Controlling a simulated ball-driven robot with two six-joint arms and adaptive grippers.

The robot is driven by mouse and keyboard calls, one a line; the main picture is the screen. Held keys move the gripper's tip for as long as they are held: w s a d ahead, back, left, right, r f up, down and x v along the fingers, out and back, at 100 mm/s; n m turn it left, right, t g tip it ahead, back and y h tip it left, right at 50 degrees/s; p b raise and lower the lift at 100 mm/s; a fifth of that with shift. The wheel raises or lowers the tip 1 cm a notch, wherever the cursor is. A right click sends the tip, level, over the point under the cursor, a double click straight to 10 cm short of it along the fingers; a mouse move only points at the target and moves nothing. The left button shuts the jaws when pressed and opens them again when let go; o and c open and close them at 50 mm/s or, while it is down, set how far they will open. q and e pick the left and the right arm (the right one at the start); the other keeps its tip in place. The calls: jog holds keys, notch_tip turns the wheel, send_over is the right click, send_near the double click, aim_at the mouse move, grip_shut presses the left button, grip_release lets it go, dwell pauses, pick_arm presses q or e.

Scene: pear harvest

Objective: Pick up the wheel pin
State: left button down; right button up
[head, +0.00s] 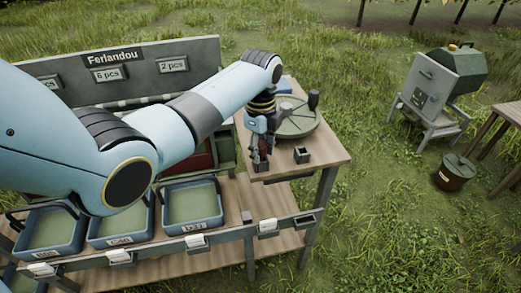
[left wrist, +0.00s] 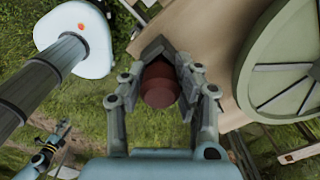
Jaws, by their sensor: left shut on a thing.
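My left gripper (head: 262,160) is low over the left part of the small table, beside the round green wheel (head: 296,117). In the left wrist view its two fingers (left wrist: 155,88) are shut on a dark red, rounded piece, which I take as the wheel pin (left wrist: 159,86). The fingers hide its sides. A dark angular piece (left wrist: 154,48) shows just beyond it; I cannot tell whether the two touch. The wheel also shows at the right of the left wrist view (left wrist: 262,75). What looks like my right gripper (left wrist: 48,148) is small at the lower left there.
A small dark open box (head: 302,155) stands on the wooden table (head: 335,158) near its front edge. Blue-rimmed trays (head: 191,203) line the bench at left, below the Ferlandou sign board (head: 110,72). A grey-green machine (head: 437,85) and a brown bucket (head: 455,173) stand on the grass.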

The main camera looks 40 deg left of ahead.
aim_at(261, 142)
pick_arm(q)
jog(key=shift+w+r, duration=0.1)
jog(key=shift+r, duration=0.35)
notch_tip(261, 142, up, 3)
jog(key=shift+f, duration=0.15)
jog(key=s+d+r, duration=0.5)
jog(key=d+r, duration=0.2)
jog(key=d, duration=0.3)
notch_tip(261, 142, up, 7)
jog(key=p, duration=0.7)
jog(key=shift+s+d, duration=0.2)
jog(key=shift+s, duration=0.05)
